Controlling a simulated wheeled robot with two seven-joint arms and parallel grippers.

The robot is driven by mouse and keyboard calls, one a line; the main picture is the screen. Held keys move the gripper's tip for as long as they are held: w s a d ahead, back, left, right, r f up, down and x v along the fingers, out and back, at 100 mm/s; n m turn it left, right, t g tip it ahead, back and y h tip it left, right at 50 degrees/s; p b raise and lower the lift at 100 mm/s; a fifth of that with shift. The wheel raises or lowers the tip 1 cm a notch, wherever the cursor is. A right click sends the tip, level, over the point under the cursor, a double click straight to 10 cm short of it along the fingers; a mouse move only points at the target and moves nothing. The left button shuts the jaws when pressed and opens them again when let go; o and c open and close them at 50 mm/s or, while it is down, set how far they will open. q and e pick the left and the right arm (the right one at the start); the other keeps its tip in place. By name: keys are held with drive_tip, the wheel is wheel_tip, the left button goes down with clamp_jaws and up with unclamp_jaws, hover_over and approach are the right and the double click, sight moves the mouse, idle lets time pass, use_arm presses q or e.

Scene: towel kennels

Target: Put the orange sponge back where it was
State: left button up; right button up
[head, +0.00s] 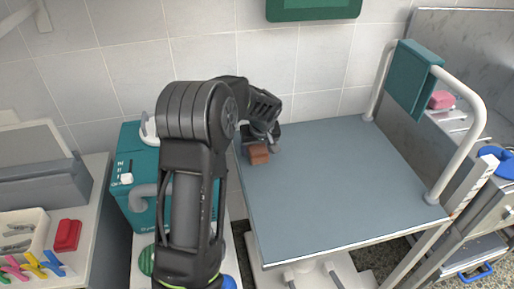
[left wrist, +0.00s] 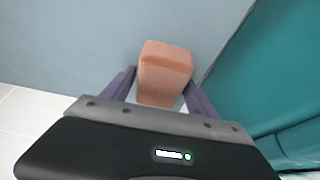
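The orange sponge (head: 258,154) is a small block at the left edge of the grey-blue table top (head: 340,190), near its back left corner. My left gripper (head: 262,143) is over that corner, pointing down. In the left wrist view the sponge (left wrist: 165,65) sits between the two fingers, which press against its sides, so the gripper is shut on it. I cannot tell whether the sponge touches the table top or hangs just above it. My right gripper is not in view.
A teal machine (head: 128,158) stands left of the table, partly hidden by my arm. A white rail (head: 467,150) with a teal block (head: 412,78) borders the table's right side. A red block (head: 67,235) lies on the left counter. The table's middle is clear.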

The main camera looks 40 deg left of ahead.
use_arm(q)
drive_tip(key=shift+o, duration=0.8)
drive_tip(key=shift+r, duration=0.35)
drive_tip(key=v, duration=1.1)
drive_tip(key=shift+d+r, duration=0.2)
drive_tip(key=shift+r, duration=0.05)
